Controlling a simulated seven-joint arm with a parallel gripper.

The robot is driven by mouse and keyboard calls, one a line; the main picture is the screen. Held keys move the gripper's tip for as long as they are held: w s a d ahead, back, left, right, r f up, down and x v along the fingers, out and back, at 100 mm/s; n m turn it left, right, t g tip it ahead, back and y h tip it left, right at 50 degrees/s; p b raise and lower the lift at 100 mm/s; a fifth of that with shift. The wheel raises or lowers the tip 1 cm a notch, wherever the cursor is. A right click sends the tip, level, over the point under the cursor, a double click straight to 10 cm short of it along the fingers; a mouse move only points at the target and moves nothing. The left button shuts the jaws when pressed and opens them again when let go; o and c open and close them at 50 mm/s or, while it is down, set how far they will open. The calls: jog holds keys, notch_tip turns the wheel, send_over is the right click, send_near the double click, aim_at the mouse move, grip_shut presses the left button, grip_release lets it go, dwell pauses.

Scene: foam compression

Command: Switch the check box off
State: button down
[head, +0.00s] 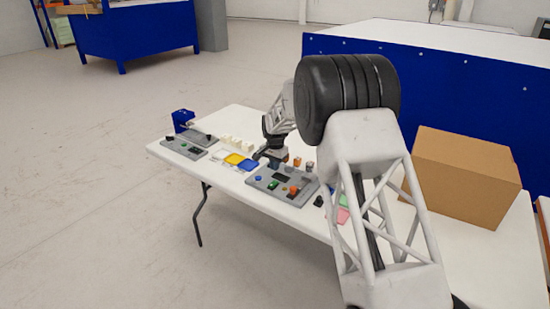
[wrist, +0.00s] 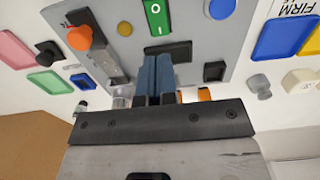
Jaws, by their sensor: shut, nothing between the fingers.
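The grey control panel (head: 267,186) lies on the white table below my gripper, and it fills much of the wrist view (wrist: 205,45). I take it to be the check box. A green rocker switch (wrist: 156,16) marked I and O sits at the top of the wrist view; it also shows as a small green patch in the head view (head: 273,184). Which side is pressed I cannot tell. My gripper (wrist: 158,58) is shut and empty, its blue fingers together over the dark display (wrist: 180,48), short of the switch. Whether they touch the panel is unclear.
An orange knob (wrist: 79,38), a blue round button (wrist: 221,8) and a black square (wrist: 215,71) also sit on the panel. Coloured trays (head: 234,159) lie to its left, small cylinders (head: 297,162) behind it. A cardboard box (head: 465,175) stands at the right.

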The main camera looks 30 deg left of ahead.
aim_at(275, 182)
jog(key=shift+f, duration=3.15)
jog(key=shift+f, duration=0.1)
